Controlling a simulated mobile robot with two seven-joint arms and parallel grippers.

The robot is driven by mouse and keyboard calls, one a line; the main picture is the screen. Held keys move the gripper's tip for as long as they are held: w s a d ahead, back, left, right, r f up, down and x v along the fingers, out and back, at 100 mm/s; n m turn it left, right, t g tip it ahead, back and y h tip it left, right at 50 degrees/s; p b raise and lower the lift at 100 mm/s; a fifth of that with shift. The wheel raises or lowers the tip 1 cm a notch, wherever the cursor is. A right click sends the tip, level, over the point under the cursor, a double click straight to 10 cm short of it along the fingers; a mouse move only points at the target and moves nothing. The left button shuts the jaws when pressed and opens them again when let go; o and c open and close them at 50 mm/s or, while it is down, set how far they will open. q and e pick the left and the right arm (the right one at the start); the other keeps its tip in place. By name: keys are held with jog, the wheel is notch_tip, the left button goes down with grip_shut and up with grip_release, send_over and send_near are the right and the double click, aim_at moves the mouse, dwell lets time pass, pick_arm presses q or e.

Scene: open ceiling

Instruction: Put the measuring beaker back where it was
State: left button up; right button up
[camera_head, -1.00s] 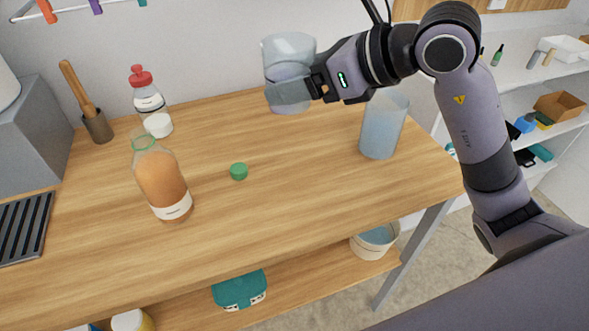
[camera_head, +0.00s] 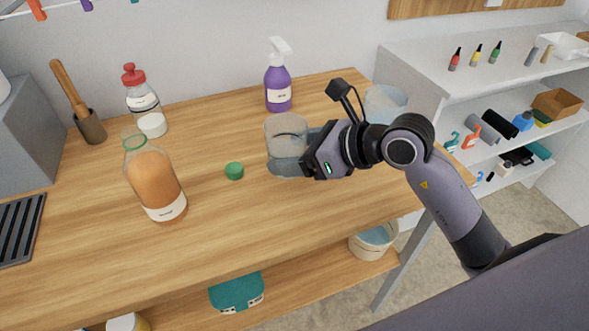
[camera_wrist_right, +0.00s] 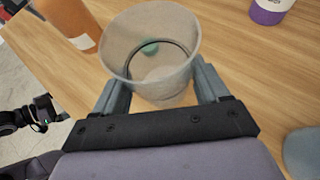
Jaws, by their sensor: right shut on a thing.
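The clear measuring beaker (camera_head: 285,130) is upright near the middle of the table in the head view, and it also shows in the right wrist view (camera_wrist_right: 150,35). My right gripper (camera_head: 303,165) is shut on the beaker from its right side; in the right wrist view its two fingers (camera_wrist_right: 165,92) lie on either side of the wall. The beaker is low over the wooden table (camera_head: 240,230); I cannot tell whether its base touches. My left gripper is not in the head view; a dark arm part shows at the left of the wrist view.
A green cap (camera_head: 234,171) lies just left of the beaker. An orange-filled bottle (camera_head: 153,180) stands further left. A purple spray bottle (camera_head: 278,88) stands behind. A large clear container (camera_head: 383,101) stands behind my right arm. The front middle of the table is clear.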

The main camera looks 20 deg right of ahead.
jog(key=shift+f, duration=2.3)
jog(key=shift+f+b, duration=0.2)
jog(key=shift+b, duration=0.15)
jog(key=o, duration=1.1)
jog(key=shift+o, duration=0.2)
jog(key=shift+r, duration=0.1)
